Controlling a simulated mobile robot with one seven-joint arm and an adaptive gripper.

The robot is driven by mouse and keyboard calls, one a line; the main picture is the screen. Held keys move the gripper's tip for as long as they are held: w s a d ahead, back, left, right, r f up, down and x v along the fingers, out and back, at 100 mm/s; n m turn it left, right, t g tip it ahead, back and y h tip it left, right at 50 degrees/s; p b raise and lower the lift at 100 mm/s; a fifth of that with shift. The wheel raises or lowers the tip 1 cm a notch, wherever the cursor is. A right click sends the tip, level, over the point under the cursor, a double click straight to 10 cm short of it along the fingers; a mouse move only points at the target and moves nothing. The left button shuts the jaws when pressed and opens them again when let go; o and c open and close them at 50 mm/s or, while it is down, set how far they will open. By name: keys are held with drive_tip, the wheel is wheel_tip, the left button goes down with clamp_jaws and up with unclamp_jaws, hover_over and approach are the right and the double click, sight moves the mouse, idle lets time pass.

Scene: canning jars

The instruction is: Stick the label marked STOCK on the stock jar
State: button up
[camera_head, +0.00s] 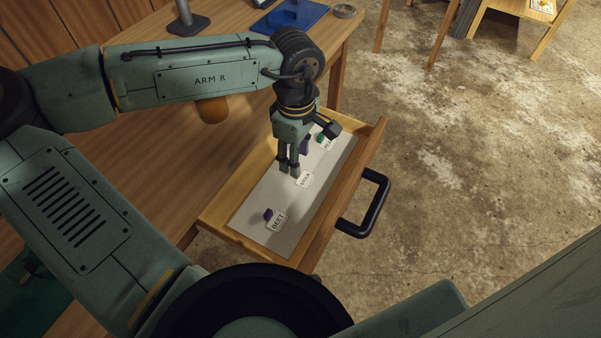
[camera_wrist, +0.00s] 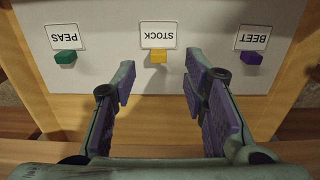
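The STOCK label (camera_head: 304,180) is a small white card lying on the pale liner of an open drawer. In the wrist view the STOCK label (camera_wrist: 159,34) reads upside down, with a yellow block (camera_wrist: 158,57) at its edge. My gripper (camera_head: 289,171) points down over the drawer beside the label. In the wrist view my gripper (camera_wrist: 160,72) is open and empty, its purple-padded fingers apart on either side of the yellow block's line. Whether they are level with it, I cannot tell. I cannot identify a stock jar in either view.
The BEET label (camera_head: 277,222) with a purple block and the PEAS label (camera_head: 328,144) with a green block flank STOCK. The wooden drawer has a black handle (camera_head: 365,205). A rounded orange object (camera_head: 211,110), partly behind my arm, is at the table. A blue tray (camera_head: 291,17) stands behind.

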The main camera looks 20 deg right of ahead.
sight(303, 176)
drive_tip(key=shift+w+f+p, duration=0.1)
drive_tip(key=shift+f+p, duration=0.3)
drive_tip(key=shift+f, duration=1.95)
drive_tip(key=shift+c, duration=0.6)
drive_tip(key=c, duration=0.6)
